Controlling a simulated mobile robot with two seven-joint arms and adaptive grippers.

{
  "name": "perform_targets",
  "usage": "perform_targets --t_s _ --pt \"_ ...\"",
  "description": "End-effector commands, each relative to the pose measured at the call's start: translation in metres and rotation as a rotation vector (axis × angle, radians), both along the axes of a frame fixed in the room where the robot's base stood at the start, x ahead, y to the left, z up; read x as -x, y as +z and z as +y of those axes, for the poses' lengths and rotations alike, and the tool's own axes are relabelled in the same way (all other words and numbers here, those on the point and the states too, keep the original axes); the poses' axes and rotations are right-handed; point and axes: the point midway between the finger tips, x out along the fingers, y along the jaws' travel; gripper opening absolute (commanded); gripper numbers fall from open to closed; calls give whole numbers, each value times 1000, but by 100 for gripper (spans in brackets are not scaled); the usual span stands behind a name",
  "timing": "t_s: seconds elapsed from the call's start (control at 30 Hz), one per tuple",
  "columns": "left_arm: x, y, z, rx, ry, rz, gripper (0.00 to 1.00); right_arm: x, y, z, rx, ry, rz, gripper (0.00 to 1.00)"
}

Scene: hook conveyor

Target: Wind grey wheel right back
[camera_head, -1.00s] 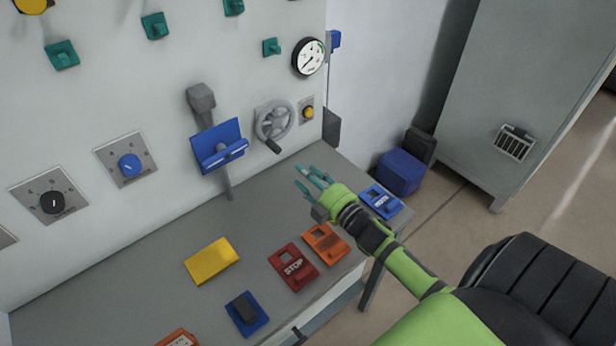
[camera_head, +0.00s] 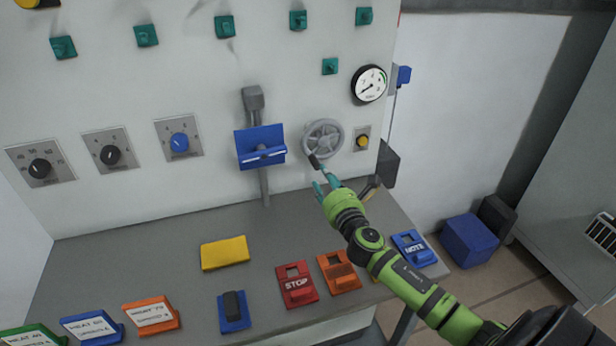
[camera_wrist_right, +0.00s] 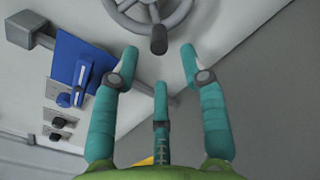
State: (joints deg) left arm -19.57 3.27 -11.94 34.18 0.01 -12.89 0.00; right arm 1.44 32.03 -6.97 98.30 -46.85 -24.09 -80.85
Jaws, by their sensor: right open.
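The grey wheel (camera_head: 322,139) is mounted on the white panel, left of a yellow button. Its dark crank handle (camera_head: 316,161) points down at the wheel's lower edge. In the right wrist view the wheel's lower part (camera_wrist_right: 150,18) shows at the top, with the handle knob (camera_wrist_right: 159,39) hanging ahead of the fingers. My right gripper (camera_head: 325,184) is just below the handle in the head view. Its teal fingers are spread open and empty, and they also show in the wrist view (camera_wrist_right: 159,68). The handle appears ahead of the fingertips, not gripped. My left gripper is not in view.
A blue holder on a grey lever (camera_head: 260,148) is left of the wheel. A gauge (camera_head: 369,83) and yellow button (camera_head: 362,141) are to its right. On the grey bench lie a yellow block (camera_head: 224,252), a red STOP piece (camera_head: 296,284) and an orange piece (camera_head: 339,272).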

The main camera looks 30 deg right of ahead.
Motion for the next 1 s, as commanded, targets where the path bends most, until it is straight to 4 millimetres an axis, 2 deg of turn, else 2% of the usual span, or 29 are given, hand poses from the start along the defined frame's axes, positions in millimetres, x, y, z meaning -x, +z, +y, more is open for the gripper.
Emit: perform_targets --t_s 0.2,0.33,0.47,0.6,0.73,0.9,0.93,0.97,1.0 --pt "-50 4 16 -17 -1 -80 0 -23 3 -7 21 -7 0 44" --pt "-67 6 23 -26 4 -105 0 -42 3 -11 18 -7 0 44" --pt "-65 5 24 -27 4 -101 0 -57 2 -15 18 -7 1 44" --pt "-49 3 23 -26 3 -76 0 -66 1 -17 18 -5 3 44" --pt "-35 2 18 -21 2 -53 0 -68 1 -17 18 -4 2 44" --pt "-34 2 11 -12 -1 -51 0 -68 1 -17 17 -4 2 44" --pt "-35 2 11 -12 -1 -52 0 -68 1 -17 17 -4 2 40" --pt "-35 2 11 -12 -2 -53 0 -68 1 -17 17 -4 2 28" --pt "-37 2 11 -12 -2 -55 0 -68 1 -17 17 -4 2 12"
